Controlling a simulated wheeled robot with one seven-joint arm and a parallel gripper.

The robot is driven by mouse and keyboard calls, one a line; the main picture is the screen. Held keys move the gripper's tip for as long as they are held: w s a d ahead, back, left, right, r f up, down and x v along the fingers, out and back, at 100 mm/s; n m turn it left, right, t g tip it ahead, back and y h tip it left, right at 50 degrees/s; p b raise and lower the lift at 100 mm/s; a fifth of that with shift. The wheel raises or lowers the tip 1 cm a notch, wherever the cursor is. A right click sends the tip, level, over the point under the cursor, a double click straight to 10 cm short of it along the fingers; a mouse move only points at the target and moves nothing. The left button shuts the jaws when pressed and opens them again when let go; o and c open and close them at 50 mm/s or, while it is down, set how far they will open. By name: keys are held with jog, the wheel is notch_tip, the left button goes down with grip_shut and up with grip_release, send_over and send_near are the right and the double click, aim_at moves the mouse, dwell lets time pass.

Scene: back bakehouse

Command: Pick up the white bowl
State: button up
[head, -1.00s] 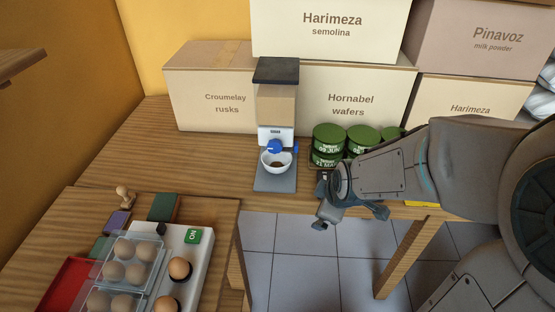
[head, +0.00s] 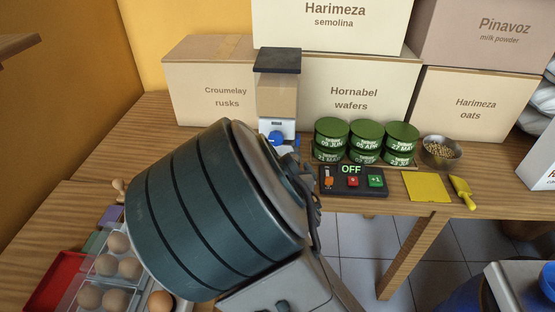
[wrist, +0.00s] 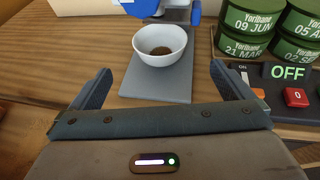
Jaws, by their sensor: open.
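The white bowl (wrist: 160,48) stands upright on the grey base plate (wrist: 157,84) of the dispenser in the wrist view, with a little brown matter inside. My gripper (wrist: 160,82) is open and empty, its two fingers spread to the left and right on the near side of the bowl, not touching it. In the head view my own arm hides the bowl and the gripper's fingers. The dispenser (head: 277,95) with its dark lid and blue knob shows above my arm.
Stacked green tins (head: 364,140) stand right of the dispenser, behind a black switch panel (head: 352,181) reading OFF. Farther right are a yellow card (head: 427,187), a yellow scoop (head: 463,191) and a metal bowl of grains (head: 441,152). Cartons (head: 355,97) line the back. Eggs (head: 118,266) lie at lower left.

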jog(key=b, duration=0.1)
send_near(278, 153)
jog(key=shift+w+a+r+b, duration=0.1)
jog(key=shift+w+a+b, duration=0.15)
jog(key=shift+w, duration=0.9)
jog(key=shift+w+a+r+b, duration=0.15)
jog(key=shift+w+a, duration=0.2)
jog(key=shift+w, duration=0.85)
jog(key=c, duration=0.9)
